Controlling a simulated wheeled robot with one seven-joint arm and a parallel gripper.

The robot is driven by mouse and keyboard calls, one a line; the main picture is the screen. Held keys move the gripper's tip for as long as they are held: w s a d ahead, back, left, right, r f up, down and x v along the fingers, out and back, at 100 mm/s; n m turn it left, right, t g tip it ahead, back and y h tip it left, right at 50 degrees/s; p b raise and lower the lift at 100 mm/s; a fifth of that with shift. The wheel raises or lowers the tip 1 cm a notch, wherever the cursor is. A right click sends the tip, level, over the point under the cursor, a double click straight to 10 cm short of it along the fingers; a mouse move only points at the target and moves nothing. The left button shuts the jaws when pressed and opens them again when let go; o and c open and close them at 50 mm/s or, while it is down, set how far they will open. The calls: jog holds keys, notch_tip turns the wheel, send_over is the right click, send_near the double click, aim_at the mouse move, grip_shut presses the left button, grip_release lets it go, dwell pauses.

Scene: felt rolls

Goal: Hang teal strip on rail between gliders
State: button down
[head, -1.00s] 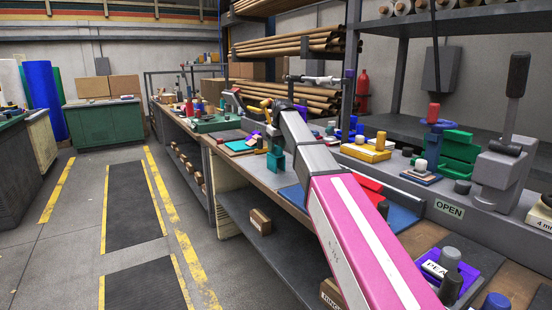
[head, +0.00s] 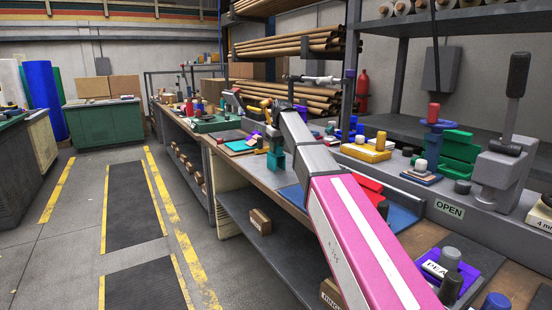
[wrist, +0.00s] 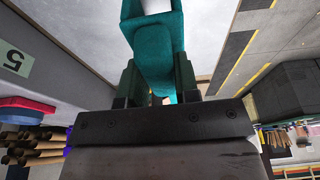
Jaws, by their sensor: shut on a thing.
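My gripper (wrist: 158,82) is shut on the teal strip (wrist: 153,50) in the wrist view. The strip has a folded, loop-like shape with an opening at its far end. In the head view the teal strip (head: 276,161) hangs at the far end of my arm, by the bench's front edge. My own arm hides most of my gripper there. A thin level bar (head: 312,79) with dark and pale pieces on it shows behind and above my arm. I cannot tell whether it is the rail with its gliders.
The long workbench (head: 262,178) is crowded with coloured blocks and tools. A lever press (head: 497,170) and green blocks (head: 458,150) stand at the right. A rack of brown rolls (head: 290,47) is behind. The floor aisle (head: 75,215) at left is clear.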

jog(key=shift+r, duration=0.9)
jog(key=shift+r, duration=2.4)
jog(key=w+d+r, duration=0.4)
jog(key=d+r, duration=0.1)
jog(key=r, duration=0.6)
jog(key=w+d+r, duration=0.5)
jog(key=d+r, duration=0.1)
jog(key=r, duration=0.6)
jog(key=w+d+r, duration=0.5)
jog(key=d+r, duration=0.1)
jog(key=r, duration=0.6)
jog(key=shift+f, duration=0.15)
jog(key=shift+f, duration=4.05)
